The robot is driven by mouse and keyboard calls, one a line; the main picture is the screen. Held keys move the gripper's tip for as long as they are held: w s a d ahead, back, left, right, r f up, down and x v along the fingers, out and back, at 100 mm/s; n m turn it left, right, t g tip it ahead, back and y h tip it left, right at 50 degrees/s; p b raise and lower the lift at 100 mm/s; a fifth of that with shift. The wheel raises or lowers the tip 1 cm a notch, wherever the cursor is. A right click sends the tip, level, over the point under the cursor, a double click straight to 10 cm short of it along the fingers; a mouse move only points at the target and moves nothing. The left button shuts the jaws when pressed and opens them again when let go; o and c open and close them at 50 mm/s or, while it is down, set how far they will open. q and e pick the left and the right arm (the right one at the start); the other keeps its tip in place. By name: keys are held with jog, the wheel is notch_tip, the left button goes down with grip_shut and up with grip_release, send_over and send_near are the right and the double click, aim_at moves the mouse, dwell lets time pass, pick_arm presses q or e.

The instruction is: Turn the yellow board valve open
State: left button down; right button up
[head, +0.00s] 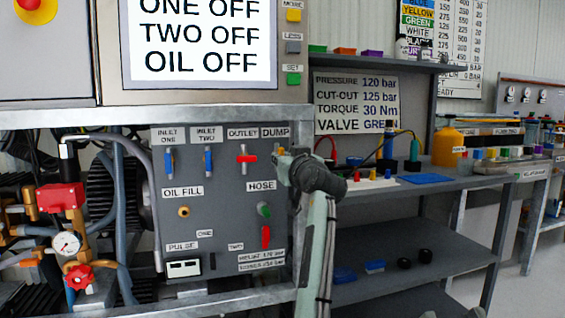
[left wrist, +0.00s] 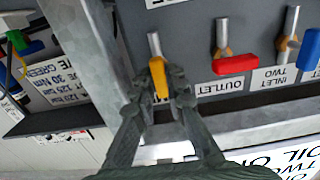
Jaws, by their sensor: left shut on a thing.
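The yellow board valve handle (left wrist: 159,78) is at the DUMP position, beside the OUTLET valve. In the left wrist view, which is upside down, it runs roughly in line with its metal stub, slightly tilted. My left gripper (left wrist: 163,91) is shut on this handle, with a finger on each side. In the head view my left gripper (head: 285,160) is at the board's upper right, below the DUMP label (head: 274,132), and hides most of the yellow handle. My right gripper is not in view.
The red OUTLET handle (head: 246,158) lies crosswise beside the yellow one. Two blue inlet handles (head: 208,161) stand upright farther left. A steel frame post (left wrist: 88,45) runs close beside my gripper. A bench with shelves (head: 420,185) stands to the right.

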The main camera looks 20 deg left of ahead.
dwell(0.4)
pick_arm(q)
jog(key=c, duration=1.5)
grip_release()
jog(key=shift+c, duration=0.2)
jog(key=v, duration=1.2)
jog(key=shift+d, duration=0.15)
